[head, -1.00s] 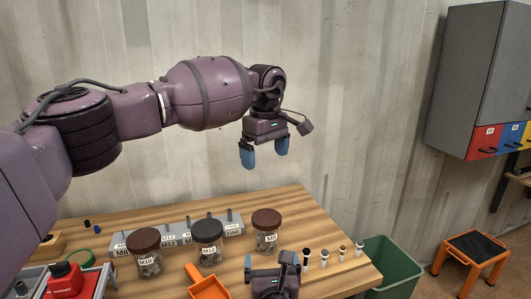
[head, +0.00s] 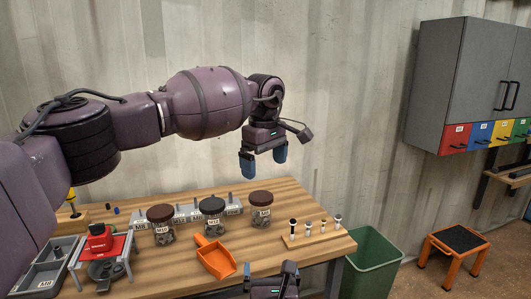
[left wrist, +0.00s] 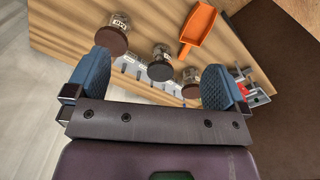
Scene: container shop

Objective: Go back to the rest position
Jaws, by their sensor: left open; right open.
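My left gripper (head: 264,160) hangs above the back right part of the workbench (head: 325,245), near the wall. Its two blue fingers are apart with nothing between them. In the left wrist view the left gripper (left wrist: 158,82) is also open and empty, with the bench and jars beyond it. My right gripper (head: 275,270) is low at the bottom edge of the head view, in front of the bench's near side. Only its top part shows, and nothing is seen held in it.
Lidded jars (head: 212,218) stand mid-bench before a grey labelled rack (head: 183,214). A green bin (head: 372,262) and an orange stool (head: 453,255) stand right.

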